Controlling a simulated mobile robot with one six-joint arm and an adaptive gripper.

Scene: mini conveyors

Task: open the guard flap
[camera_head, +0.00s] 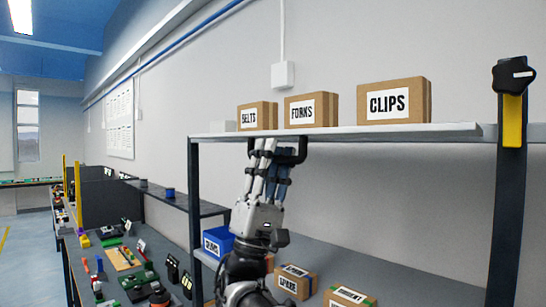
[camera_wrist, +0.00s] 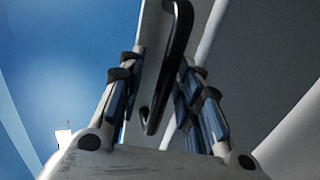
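A black bar handle (camera_wrist: 176,60) shows in the wrist view, running between my gripper's fingers (camera_wrist: 160,62). The fingers stand apart on either side of it, with a gap visible, so my gripper is open. In the head view my gripper (camera_head: 272,146) points up just below the front edge of a pale shelf-like board (camera_head: 350,132). The black handle (camera_head: 300,150) shows there behind and to the right of the fingertips. A pale panel lies behind the handle in the wrist view. I cannot tell which panel is the guard flap.
A blue bin (camera_head: 218,241) and cardboard boxes (camera_head: 296,281) sit on the lower shelf. A dark post (camera_head: 508,200) with a yellow strip stands at right.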

